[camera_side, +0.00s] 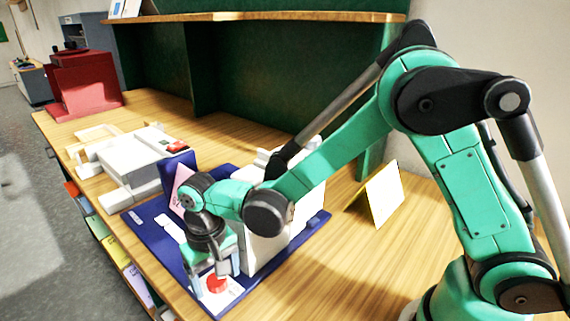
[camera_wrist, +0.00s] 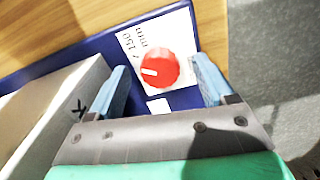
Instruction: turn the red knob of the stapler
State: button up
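The red knob (camera_side: 217,284) sits on a white label plate (camera_side: 233,291) at the near end of the stapler's blue base (camera_side: 168,249). My gripper (camera_wrist: 162,78) is open, with one blue finger on each side of the knob and gaps between. In the side view my gripper (camera_side: 215,280) hangs over the near end of the base. Whether the fingertips reach down to the knob's height I cannot tell.
The stapler's white body (camera_side: 262,254) stands close beside my gripper. A white device (camera_side: 130,158) lies farther back on the wooden table. A yellow card (camera_side: 384,193) stands at the right, and a red box (camera_side: 84,84) is at the far left. The table's edge is near.

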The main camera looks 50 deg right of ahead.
aim_at(216, 279)
jog(key=shift+r, duration=2.85)
jog(key=shift+w+r, duration=0.2)
jog(key=w+d+r+m+t, duration=0.25)
jog(key=w+r+t, duration=0.25)
jog(key=r, duration=0.6)
jog(key=s+d+r+h, duration=0.1)
jog(key=d, duration=0.1)
jog(key=s+d+r+m+h, duration=0.1)
jog(key=s+d+r, duration=0.1)
jog(key=d, duration=0.1)
jog(key=s+d+r+m, duration=0.1)
jog(key=s+d+r, duration=0.1)
jog(key=shift+d+g+h, duration=0.3)
jog(key=shift+d+h, duration=0.05)
jog(key=shift+h, duration=0.05)
jog(key=s+d+r+m, duration=0.1)
jog(key=s+d, duration=0.3)
jog(key=s+a+f+n+t+y, duration=0.1)
jog(key=s+f+n+t+y, duration=0.1)
jog(key=f+n, duration=0.5)
notch_tip(216, 279, down, 4)
jog(key=shift+s+f+t+y, duration=0.1)
jog(key=shift+s+t+y, duration=0.3)
jog(key=shift+s, duration=0.35)
